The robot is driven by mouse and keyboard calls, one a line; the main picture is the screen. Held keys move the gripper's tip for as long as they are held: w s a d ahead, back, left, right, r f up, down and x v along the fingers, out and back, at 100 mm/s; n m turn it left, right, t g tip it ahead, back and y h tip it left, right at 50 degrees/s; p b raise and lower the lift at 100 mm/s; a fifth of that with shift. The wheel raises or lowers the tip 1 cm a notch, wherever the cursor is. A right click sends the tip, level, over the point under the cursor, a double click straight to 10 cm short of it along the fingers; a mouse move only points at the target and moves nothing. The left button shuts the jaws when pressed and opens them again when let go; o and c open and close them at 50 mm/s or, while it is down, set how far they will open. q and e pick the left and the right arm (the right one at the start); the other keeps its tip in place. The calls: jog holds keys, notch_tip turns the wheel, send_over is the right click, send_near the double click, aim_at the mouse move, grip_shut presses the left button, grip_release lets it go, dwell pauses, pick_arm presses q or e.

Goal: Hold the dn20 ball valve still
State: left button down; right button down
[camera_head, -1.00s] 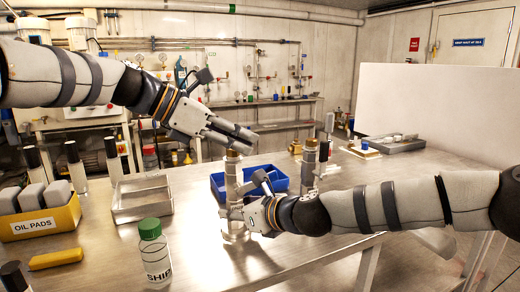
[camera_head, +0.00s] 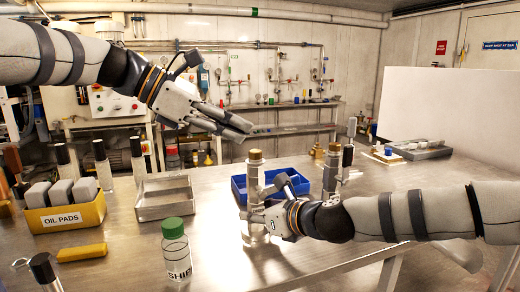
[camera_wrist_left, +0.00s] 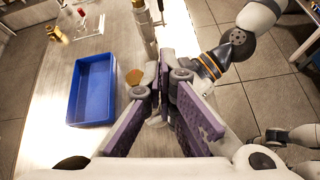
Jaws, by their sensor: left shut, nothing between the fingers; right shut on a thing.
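The dn20 ball valve (camera_head: 254,179) appears to be the upright silver piece with a brass-coloured top, standing on the metal table in the head view. My right gripper (camera_head: 252,219) is shut on its lower part, and the contact is partly hidden. My left gripper (camera_head: 247,129) is shut and empty, above the valve and apart from it. In the left wrist view, my left gripper (camera_wrist_left: 163,76) has its fingers together. The round brass top of the valve (camera_wrist_left: 134,77) shows just left of the fingers; its body is hidden below.
A blue tray (camera_head: 239,190) lies behind the valve, and a similar upright silver piece (camera_head: 331,172) stands to its right. A metal tray (camera_head: 165,215), a green-capped bottle (camera_head: 176,252) and a yellow oil pad box (camera_head: 48,220) are at left. The front middle of the table is clear.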

pick_arm(q)
jog(key=w+d+f+m, duration=0.1)
jog(key=d+f+m, duration=0.2)
jog(key=m, duration=1.4)
jog(key=w+d+f+m, duration=0.1)
jog(key=d+f+m, duration=0.3)
jog(key=m, duration=1.3)
jog(key=d, duration=0.3)
jog(key=shift+f, duration=0.3)
